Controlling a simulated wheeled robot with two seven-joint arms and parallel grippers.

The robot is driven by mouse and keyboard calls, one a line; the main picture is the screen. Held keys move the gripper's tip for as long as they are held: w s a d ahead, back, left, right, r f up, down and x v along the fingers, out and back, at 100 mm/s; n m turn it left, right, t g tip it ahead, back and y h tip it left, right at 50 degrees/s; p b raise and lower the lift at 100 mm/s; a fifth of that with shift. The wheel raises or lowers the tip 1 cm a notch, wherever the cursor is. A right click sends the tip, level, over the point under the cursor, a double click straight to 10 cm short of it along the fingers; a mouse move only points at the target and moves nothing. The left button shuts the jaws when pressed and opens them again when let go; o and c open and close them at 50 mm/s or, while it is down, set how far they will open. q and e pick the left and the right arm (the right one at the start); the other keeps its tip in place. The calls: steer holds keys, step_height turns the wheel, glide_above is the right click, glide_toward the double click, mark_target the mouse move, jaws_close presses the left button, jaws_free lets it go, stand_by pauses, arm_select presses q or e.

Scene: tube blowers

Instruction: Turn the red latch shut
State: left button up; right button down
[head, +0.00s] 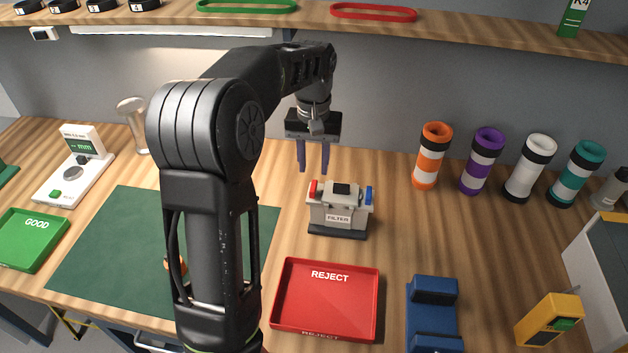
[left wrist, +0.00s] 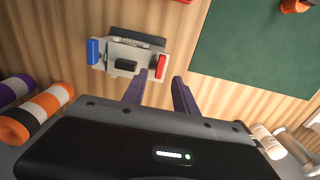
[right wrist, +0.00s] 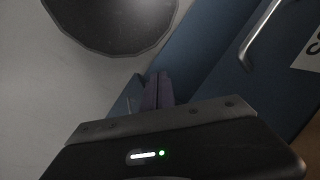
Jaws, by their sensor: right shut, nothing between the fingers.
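The filter box (head: 338,211) is a pale grey unit with a "FILTER" label and a dark base, standing on the bench. Its red latch (head: 313,188) is on its left end in the head view and stands upright. It also shows in the left wrist view (left wrist: 161,66). A blue latch (head: 368,195) is on the other end. My left gripper (head: 313,172) is open and empty, fingers pointing down, just behind and above the red-latch end. In the left wrist view one fingertip is close to the red latch; contact cannot be told. My right gripper (right wrist: 158,75) is shut and empty, away from the bench top.
A red REJECT tray (head: 326,300) lies in front of the filter box. A green mat (head: 110,250) is to the left. Orange (head: 432,155), purple, white and teal tubes stand at the right. A shelf (head: 300,22) runs above the back.

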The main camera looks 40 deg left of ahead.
mark_target(313, 186)
arm_select(q)
step_height(313, 186, down, 6)
steer(key=shift+f, duration=0.1)
steer(key=shift+c, duration=0.2)
jaws_close()
stand_by(0.3)
